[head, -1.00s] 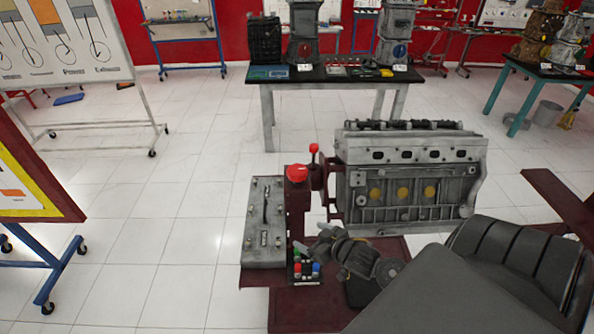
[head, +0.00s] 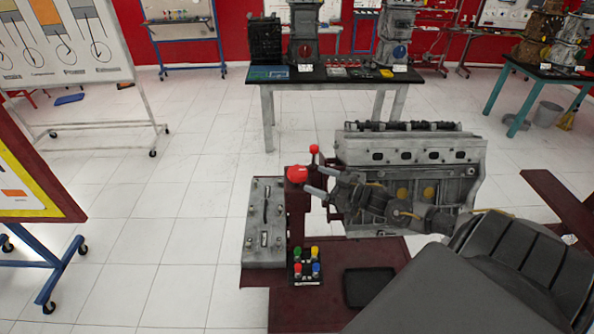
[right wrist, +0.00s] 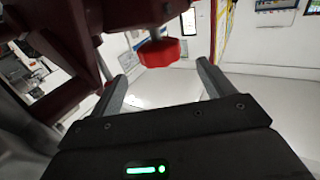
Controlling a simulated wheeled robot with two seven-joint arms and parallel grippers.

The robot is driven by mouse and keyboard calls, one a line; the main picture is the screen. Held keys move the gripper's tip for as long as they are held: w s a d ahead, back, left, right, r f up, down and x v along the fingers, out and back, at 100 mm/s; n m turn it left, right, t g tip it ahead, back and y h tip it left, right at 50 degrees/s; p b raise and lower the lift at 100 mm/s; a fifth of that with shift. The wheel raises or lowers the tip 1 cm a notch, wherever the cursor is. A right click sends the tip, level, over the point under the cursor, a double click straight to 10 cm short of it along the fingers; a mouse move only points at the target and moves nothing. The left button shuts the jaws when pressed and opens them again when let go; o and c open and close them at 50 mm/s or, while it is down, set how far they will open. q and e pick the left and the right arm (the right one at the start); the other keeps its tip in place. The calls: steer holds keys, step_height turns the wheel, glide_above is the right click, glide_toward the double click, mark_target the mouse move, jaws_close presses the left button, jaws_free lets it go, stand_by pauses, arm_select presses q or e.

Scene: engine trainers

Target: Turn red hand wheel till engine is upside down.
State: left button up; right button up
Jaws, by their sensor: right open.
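The engine (head: 410,152) is a grey block on a dark red stand, upright with its cover on top. A round red hand wheel (head: 297,174) is on the stand's post left of the engine. A smaller red ball (head: 314,148) stands just above and behind it. My right gripper (head: 311,180) is open, its fingers pointing left close beside the wheel. In the right wrist view the red wheel (right wrist: 160,52) shows just beyond and between the open fingertips (right wrist: 162,72), with nothing held. Contact cannot be told. My left gripper is out of view.
A table (head: 335,75) with engine parts is behind.

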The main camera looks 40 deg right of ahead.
mark_target(300, 171)
steer(key=p+x, duration=0.2)
steer(key=x, duration=0.5)
steer(key=shift+r, duration=0.15)
steer(key=shift+x, duration=0.75)
steer(key=shift+c, duration=0.2)
steer(key=c, duration=0.9)
